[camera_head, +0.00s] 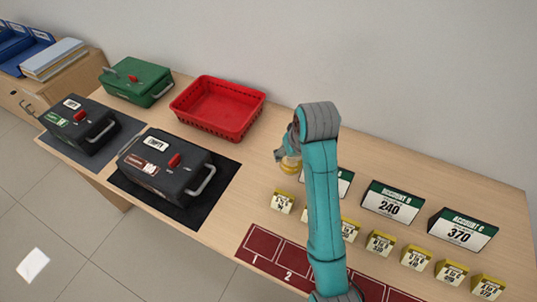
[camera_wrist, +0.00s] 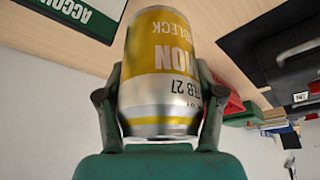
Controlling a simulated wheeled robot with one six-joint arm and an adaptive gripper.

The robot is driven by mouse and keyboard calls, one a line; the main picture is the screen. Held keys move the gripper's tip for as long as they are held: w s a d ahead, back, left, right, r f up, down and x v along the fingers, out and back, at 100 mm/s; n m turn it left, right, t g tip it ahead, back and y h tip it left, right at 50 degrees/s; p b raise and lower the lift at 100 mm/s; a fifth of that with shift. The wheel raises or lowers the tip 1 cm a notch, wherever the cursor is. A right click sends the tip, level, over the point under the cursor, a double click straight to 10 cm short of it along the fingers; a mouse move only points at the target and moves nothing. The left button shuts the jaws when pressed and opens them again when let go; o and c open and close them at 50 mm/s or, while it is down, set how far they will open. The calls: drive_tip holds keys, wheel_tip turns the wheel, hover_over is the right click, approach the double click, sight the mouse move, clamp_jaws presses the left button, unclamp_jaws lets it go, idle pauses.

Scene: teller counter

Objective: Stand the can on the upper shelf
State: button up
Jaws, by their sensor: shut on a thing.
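A yellow and silver can (camera_wrist: 160,70) fills the middle of the wrist view, with its printed lettering upside down in that picture. My gripper (camera_wrist: 160,105) is shut on it, one finger on each side. No upper shelf can be made out in either view.
The wooden counter (camera_head: 265,185) holds a red basket (camera_head: 232,137), a green box (camera_head: 140,97) and two black boxes on dark mats. Account signs (camera_head: 393,203), several yellow price blocks (camera_head: 380,243) and a maroon numbered mat (camera_head: 262,245) stand near my arm. A cabinet (camera_head: 70,82) is far left.

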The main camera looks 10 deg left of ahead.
drive_tip(key=shift+f, duration=4.75)
drive_tip(key=shift+f, duration=0.15)
drive_tip(key=o, duration=1.2)
